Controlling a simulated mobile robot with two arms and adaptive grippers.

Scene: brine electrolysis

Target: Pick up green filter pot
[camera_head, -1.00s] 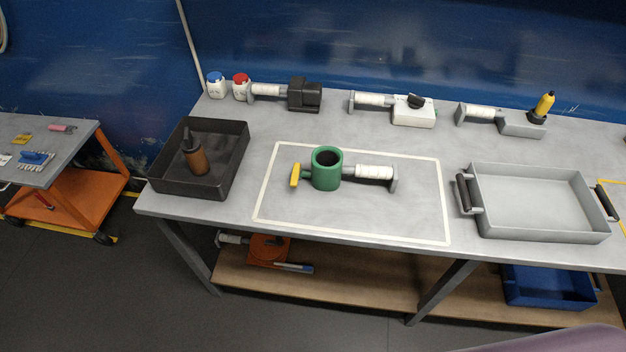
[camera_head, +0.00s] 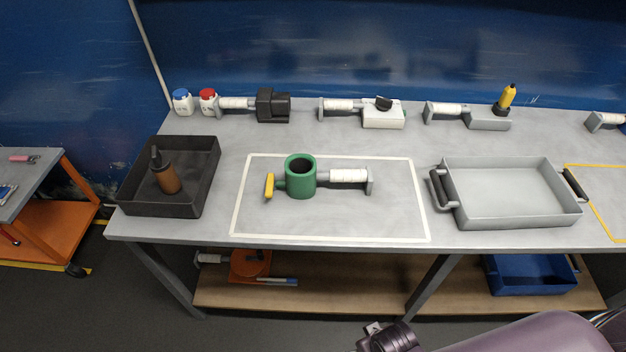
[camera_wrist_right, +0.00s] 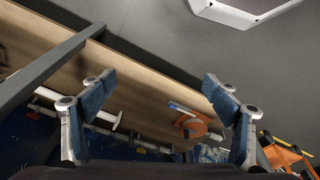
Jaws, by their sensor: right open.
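The green filter pot (camera_head: 301,178) stands upright on the grey workbench, inside a white taped rectangle. It has a white-wrapped handle (camera_head: 349,177) on its right ending in a grey plate, and a yellow piece (camera_head: 269,186) on its left. In the right wrist view my right gripper (camera_wrist_right: 155,90) is open and empty, its two blue-grey fingers wide apart. That view shows the lower shelf and table leg, and the pot is not in it. In the head view part of my right arm (camera_head: 390,338) shows at the bottom edge, far from the pot. My left gripper is not in view.
A black tray (camera_head: 208,186) with a brown bottle (camera_head: 167,175) stands left of the pot. A grey tray (camera_head: 510,219) with dark handles is on the right. Handled tools line the bench's back. The lower shelf (camera_head: 345,297) holds an orange item and blue bin (camera_head: 530,275).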

